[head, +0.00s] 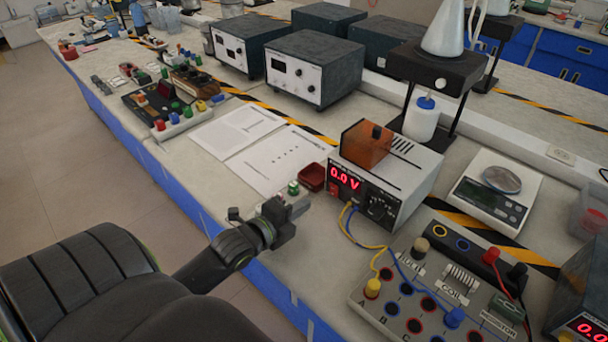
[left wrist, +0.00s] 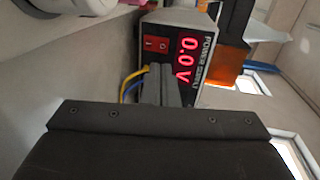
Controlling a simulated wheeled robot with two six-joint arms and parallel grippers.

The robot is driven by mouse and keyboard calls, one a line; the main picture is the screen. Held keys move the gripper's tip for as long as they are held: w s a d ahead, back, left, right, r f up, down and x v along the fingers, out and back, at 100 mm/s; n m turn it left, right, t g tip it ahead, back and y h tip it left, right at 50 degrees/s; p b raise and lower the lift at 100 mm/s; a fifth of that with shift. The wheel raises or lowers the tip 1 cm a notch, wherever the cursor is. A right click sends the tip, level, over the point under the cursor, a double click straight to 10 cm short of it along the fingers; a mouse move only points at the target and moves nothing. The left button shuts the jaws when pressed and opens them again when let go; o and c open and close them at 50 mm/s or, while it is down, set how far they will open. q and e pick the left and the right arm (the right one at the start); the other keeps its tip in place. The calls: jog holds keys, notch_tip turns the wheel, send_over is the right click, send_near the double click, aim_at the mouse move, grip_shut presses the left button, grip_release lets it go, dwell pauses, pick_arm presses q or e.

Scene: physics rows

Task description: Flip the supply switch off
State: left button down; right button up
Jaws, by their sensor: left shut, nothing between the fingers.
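The power supply (head: 405,163) is a pale box with a red lit display (head: 345,178) reading 0.0 V. Its red supply switch (head: 333,191) is small below the display. The wrist view shows the switch (left wrist: 156,44) with its I and O marks beside the display (left wrist: 187,60); I cannot tell which side is pressed. My left gripper (head: 299,207) is shut and empty, left of the supply's front. Its fingertips (left wrist: 165,80) show in front of the supply's face in the wrist view, close to the switch; contact cannot be told. My right gripper is not in view.
Yellow and blue leads (head: 352,225) run from the supply to the terminal board (head: 425,290). A small red tray (head: 312,177) sits left of the supply, beside paper sheets (head: 275,158). A balance (head: 492,195) stands to the right. The bench's front edge lies beneath my arm.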

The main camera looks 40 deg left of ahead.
aim_at(332, 189)
pick_arm(q)
jog(key=x, duration=0.8)
jog(key=shift+w, duration=0.1)
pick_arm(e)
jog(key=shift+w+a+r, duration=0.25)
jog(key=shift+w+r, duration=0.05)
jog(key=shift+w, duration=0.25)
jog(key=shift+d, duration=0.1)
